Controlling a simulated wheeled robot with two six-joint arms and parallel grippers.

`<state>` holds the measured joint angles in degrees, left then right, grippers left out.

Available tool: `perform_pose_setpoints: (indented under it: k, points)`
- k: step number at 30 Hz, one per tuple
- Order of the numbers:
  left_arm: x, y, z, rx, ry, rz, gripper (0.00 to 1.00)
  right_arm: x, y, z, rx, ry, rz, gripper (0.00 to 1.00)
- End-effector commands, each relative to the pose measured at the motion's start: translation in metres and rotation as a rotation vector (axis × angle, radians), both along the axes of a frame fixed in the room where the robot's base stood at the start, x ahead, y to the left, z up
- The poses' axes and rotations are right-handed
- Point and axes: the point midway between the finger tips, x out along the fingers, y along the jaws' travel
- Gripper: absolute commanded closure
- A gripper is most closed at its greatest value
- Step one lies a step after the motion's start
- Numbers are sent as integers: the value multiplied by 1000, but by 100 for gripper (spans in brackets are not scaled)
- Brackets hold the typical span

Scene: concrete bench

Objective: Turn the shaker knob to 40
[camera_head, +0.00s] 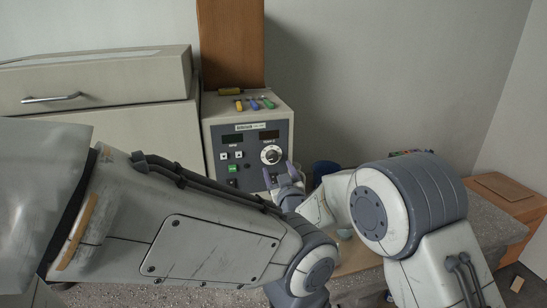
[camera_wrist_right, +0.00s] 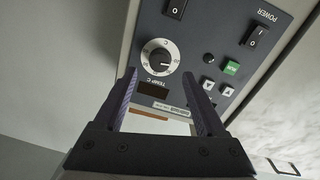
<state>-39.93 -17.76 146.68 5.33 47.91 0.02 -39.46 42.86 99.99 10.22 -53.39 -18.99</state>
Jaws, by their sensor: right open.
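The shaker (camera_head: 220,161) is a light box with a dark front panel, standing against the back wall. Its round black knob (camera_head: 271,154) has a white dial ring, on the right side of the panel. The knob (camera_wrist_right: 159,57) also shows in the right wrist view, above a dark display marked TEMP C; I cannot read its setting. My right gripper (camera_head: 284,174) is just below and in front of the knob. In the right wrist view its dark fingers (camera_wrist_right: 159,75) are apart and empty, with the knob beyond the tips. My left gripper is out of view, only its arm shows.
Colored tubes (camera_head: 254,104) lie on top of the shaker. A beige cabinet (camera_head: 110,85) stands at left. A dark blue container (camera_head: 325,170) stands right of the shaker. A wooden block (camera_head: 505,190) is at far right. My left arm crosses low in front of the shaker.

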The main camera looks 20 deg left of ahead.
Motion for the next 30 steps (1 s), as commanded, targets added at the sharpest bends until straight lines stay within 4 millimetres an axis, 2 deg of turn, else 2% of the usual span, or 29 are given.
perform_pose_setpoints:
  k: [1,10,16,24,26,30]
  points:
    - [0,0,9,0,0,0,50,8,4,3,0,1,-1,27]
    - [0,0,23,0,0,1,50,41,25,2,-1,1,0,27]
    - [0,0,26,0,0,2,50,49,30,1,-1,1,1,27]
    - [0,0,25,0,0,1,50,49,30,0,-1,1,1,27]
    - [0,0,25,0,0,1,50,49,30,0,-1,1,0,46]
    - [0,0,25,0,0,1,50,49,30,0,-1,1,0,100]
